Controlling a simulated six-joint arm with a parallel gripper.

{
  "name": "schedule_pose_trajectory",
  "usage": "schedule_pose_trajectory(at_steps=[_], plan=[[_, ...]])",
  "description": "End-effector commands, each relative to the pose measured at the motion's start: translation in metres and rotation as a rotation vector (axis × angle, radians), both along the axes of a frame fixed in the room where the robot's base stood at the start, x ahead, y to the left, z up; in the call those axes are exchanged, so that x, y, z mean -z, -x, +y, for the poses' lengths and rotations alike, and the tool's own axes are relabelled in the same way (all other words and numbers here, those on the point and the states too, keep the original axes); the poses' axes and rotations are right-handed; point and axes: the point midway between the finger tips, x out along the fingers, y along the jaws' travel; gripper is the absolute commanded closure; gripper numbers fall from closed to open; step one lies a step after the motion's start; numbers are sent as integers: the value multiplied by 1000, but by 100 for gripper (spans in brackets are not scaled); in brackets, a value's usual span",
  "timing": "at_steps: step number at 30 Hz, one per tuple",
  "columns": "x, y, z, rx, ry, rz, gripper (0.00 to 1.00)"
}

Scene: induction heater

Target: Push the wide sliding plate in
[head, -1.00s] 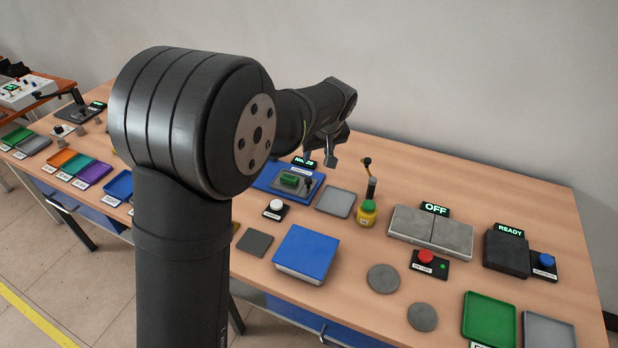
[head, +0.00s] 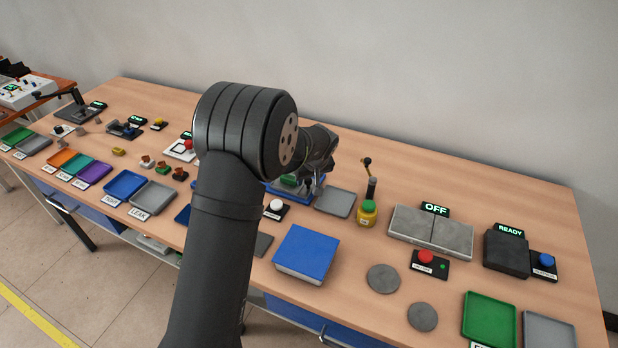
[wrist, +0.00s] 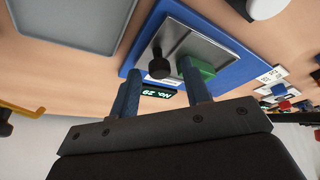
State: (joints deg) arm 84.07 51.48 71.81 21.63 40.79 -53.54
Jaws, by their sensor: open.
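The fixture has a blue base (wrist: 228,40) and a grey metal plate (wrist: 195,45) on it. A black knob (wrist: 159,66) stands at the plate's edge and a green block (wrist: 200,70) sits beside it. I cannot tell for sure which part is the wide sliding plate. My gripper (wrist: 160,82) is open, and the knob shows between its two fingers in the wrist view. I cannot tell whether they touch it. In the head view my arm partly hides the blue base (head: 276,187); my gripper (head: 310,191) is low over it.
A grey tray (head: 335,202) lies just right of the fixture. A white button (head: 277,205) stands in front of it. A yellow-green bottle (head: 367,212) and a blue-topped box (head: 306,252) are nearby. A small lit display (wrist: 158,93) adjoins the fixture.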

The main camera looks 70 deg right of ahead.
Motion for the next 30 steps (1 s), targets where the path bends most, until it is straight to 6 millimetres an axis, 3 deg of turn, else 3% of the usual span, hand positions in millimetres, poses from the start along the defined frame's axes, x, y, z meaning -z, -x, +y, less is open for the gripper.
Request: schedule_pose_trajectory(at_steps=[6,13,19,23,30], plan=[[0,0,0,0,0,0,57],[0,0,0,0,0,0,100],[0,-3,0,-1,0,0,100],[1,-26,0,-6,-1,0,100],[0,-89,0,-7,-1,0,100]])
